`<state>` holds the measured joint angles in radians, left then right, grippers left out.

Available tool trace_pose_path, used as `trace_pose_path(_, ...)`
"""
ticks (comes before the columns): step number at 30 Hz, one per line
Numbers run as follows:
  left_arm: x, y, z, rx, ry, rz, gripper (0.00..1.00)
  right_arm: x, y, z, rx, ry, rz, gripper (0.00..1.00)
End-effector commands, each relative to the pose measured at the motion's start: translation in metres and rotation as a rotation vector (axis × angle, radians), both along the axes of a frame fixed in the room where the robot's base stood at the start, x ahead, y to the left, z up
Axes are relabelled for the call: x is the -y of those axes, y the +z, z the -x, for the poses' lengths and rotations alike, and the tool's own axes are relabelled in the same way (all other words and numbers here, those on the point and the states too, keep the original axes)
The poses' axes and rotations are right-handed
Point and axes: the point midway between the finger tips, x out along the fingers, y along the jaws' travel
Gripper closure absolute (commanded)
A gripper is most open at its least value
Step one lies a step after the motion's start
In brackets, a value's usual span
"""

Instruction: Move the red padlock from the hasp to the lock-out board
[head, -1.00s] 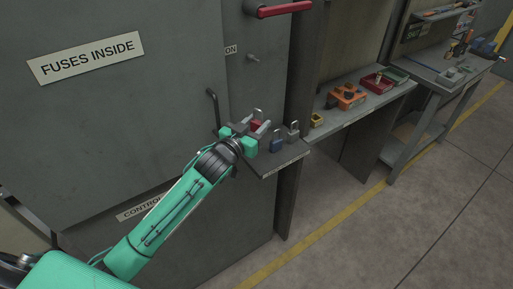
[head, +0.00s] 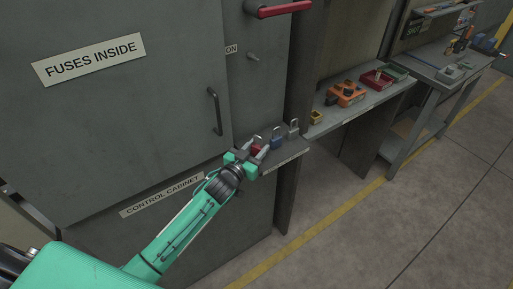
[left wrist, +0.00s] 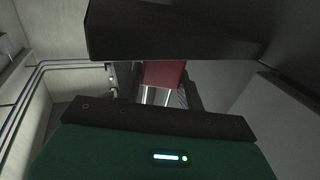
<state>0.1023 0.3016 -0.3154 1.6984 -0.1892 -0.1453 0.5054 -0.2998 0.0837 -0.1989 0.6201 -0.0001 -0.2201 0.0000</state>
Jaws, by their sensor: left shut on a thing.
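The red padlock (head: 257,149) is between the fingers of my left gripper (head: 256,155), which is shut on it. In the left wrist view a red block, the padlock's body (left wrist: 163,74), shows between the dark fingers. In the head view it is over the front left part of a small grey shelf (head: 289,153); I cannot tell whether it touches the shelf. A blue padlock (head: 276,142) and a grey padlock (head: 294,129) stand on the shelf to its right. I cannot make out the hasp or a lock-out board for certain. My right gripper is not in view.
The grey control cabinet (head: 130,130), with a black handle (head: 215,111) and a red lever (head: 284,9), stands behind and left of the arm. A bench (head: 360,109) with orange and red items is to the right. The floor in front is clear.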

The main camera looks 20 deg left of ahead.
Motion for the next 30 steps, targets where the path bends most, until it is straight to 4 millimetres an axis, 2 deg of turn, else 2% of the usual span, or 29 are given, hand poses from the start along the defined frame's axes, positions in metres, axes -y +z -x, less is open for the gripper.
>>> trace_pose_path(3, 0.000, -0.004, 0.000, 0.000, 0.000, 0.000, 0.87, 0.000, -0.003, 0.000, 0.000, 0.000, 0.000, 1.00)
trace_pose_path(4, 0.000, -0.003, 0.000, 0.000, 0.000, -0.001, 0.56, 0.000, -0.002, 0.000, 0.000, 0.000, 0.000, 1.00)
trace_pose_path(6, 0.000, -0.003, 0.000, 0.000, 0.000, 0.000, 0.43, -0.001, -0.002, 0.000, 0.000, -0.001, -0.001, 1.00)
trace_pose_path(7, 0.000, -0.003, 0.000, 0.000, 0.000, 0.000, 0.40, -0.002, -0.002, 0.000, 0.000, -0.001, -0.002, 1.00)
trace_pose_path(17, 0.000, 0.001, 0.000, 0.000, 0.000, -0.001, 0.40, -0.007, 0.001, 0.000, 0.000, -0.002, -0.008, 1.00)
trace_pose_path(19, -0.002, -0.002, 0.005, -0.002, 0.000, -0.001, 0.40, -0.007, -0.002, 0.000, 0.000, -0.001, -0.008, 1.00)
trace_pose_path(23, -0.006, -0.003, 0.023, -0.003, 0.000, -0.002, 0.40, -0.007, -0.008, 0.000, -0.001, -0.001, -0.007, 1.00)
trace_pose_path(30, -0.019, -0.004, 0.068, -0.003, 0.000, -0.001, 0.40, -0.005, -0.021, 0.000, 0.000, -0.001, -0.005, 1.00)
